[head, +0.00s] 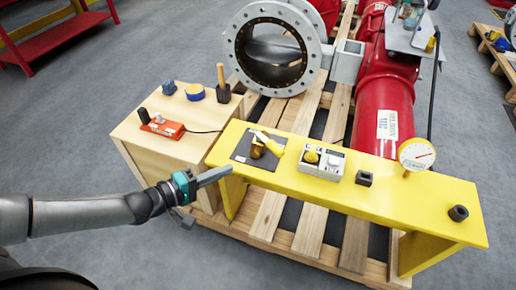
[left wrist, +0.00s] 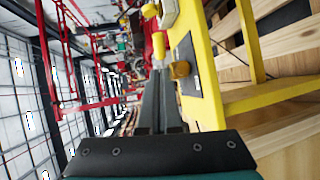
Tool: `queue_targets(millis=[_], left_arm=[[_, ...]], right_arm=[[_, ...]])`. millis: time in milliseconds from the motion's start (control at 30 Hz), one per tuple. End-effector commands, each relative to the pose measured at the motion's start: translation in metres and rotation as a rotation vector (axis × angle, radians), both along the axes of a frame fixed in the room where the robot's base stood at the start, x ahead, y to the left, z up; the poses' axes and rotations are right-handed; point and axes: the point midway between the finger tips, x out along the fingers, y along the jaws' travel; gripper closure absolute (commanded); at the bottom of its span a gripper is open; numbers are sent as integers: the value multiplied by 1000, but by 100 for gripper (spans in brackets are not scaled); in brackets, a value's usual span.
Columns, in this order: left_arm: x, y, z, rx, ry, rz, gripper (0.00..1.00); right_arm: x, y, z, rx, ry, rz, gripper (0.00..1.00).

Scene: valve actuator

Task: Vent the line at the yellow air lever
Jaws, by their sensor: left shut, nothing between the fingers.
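The yellow air lever (head: 269,142) sits on a brass valve body (head: 257,151) on a dark plate (head: 247,158) at the left end of the yellow bench. In the left wrist view, the yellow lever (left wrist: 159,47) and brass body (left wrist: 180,70) show just beyond my fingers. My left gripper (head: 227,172) is shut and empty, its fingers pointing right by the bench's front left corner, in front of the lever and apart from it. It also shows in the left wrist view (left wrist: 157,75). My right gripper is not in view.
The yellow bench (head: 400,208) also holds a white-grey switch box (head: 321,162), a round gauge (head: 417,154) and dark sockets. A wooden stand (head: 185,148) at left bears a red device (head: 162,128). A large flanged valve (head: 278,48) and red actuator (head: 383,100) stand behind.

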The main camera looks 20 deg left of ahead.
Motion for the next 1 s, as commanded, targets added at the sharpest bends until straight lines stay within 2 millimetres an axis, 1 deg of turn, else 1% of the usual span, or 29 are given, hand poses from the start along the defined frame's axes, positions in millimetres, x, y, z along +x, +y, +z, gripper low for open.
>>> queue_targets(millis=[167,367,800,1000], left_arm=[[16,-10,-5,-4,-5,2,100],[37,-23,-10,-5,-7,3,100],[87,-55,-24,-5,-5,3,100],[103,-66,-28,-4,-4,3,100]], right_arm=[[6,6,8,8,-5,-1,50],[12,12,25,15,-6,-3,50],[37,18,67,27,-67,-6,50],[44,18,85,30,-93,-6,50]])
